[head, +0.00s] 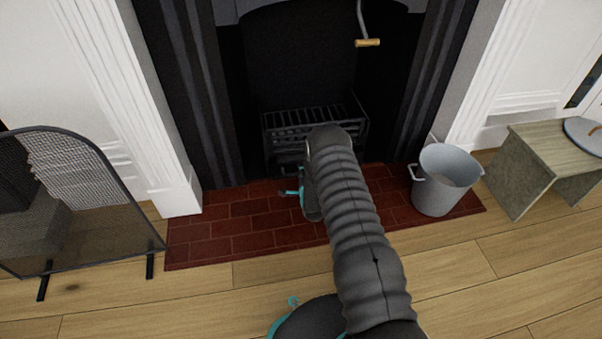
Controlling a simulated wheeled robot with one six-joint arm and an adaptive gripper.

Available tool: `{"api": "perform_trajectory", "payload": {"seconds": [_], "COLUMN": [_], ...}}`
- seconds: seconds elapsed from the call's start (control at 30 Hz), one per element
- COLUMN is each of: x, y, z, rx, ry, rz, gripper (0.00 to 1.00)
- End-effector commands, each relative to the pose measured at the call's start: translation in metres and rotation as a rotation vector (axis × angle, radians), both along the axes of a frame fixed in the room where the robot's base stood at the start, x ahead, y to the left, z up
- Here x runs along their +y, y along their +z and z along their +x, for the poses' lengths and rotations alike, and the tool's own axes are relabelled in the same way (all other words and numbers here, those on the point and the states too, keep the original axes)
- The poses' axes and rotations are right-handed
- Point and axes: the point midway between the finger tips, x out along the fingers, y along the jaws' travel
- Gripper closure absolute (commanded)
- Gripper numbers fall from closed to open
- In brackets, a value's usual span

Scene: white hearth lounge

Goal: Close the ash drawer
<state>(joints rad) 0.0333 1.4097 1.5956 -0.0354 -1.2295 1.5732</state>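Below the bars is a dark front, which looks like the ash drawer (287,158). It is partly hidden behind my arm, and I cannot tell how far out it stands. My arm reaches forward over the brick hearth to the grate. My gripper (294,191) is mostly hidden by the arm's end; only a small teal and dark part shows, low in front of the drawer. I cannot see its fingers or whether it touches the drawer.
A grey metal bucket (438,190) stands on the right of the red brick hearth (236,225). A low wooden stool (545,150) is farther right. A mesh fire screen (90,220) stands at left. A brass-handled hook (367,42) hangs in the opening. The left hearth is clear.

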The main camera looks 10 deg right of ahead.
Motion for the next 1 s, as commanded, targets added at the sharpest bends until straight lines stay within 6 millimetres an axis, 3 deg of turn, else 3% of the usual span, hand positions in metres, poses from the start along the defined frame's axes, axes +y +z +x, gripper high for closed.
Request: {"api": "perform_trajectory", "payload": {"seconds": [0.27, 0.43, 0.8, 1.0], "x": [-0.003, -0.002, 0.0, 0.0], "y": [-0.001, 0.002, 0.015, 0.021], "z": [-0.002, -0.013, -0.081, -0.107], "rx": [0.002, 0.003, 0.004, 0.003], "ry": [-0.005, -0.003, -0.001, -0.001], "rz": [0.0, 0.0, 0.0, 0.0], "gripper": [0.61, 0.61, 0.61, 0.61]}}
